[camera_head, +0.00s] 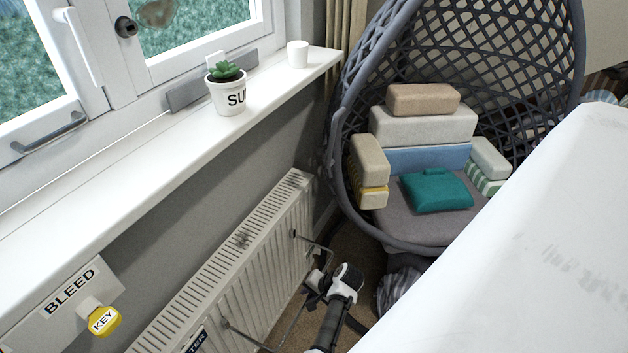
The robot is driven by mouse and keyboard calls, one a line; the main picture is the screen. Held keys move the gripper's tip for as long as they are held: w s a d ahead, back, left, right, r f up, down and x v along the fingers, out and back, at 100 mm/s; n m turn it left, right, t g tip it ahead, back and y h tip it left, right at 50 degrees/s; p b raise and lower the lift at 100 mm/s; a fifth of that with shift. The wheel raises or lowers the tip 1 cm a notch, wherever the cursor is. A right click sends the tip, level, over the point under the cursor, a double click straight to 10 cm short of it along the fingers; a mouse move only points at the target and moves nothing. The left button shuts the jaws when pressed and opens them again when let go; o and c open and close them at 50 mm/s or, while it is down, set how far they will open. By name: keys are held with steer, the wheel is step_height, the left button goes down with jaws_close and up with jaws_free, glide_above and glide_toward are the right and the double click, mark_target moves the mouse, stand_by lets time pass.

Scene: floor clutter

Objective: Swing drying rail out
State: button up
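The drying rail (294,320) is a thin metal bar on two arms fixed to the front of the white radiator (250,245). Its far arm (310,241) and near arm (245,336) stand out from the radiator, with the bar running between their outer ends over the floor. My gripper (316,284), black and white, is at the bar near its far end, coming from below right. Its fingers are small and dark here, so I cannot tell whether they are closed around the bar or only beside it.
A white sill with a succulent pot (229,97) and white cup (297,54) runs above the radiator. A "BLEED" board (70,290) with a yellow key tag (104,320) is at lower left. A hanging chair with cushions (436,192) stands behind; a white surface (540,230) fills the right.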

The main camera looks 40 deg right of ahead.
steer(key=b+v, duration=0.2)
steer(key=v, duration=1.1)
steer(key=shift+s+r, duration=0.2)
steer(key=shift+r, duration=0.1)
steer(key=shift+d, duration=0.1)
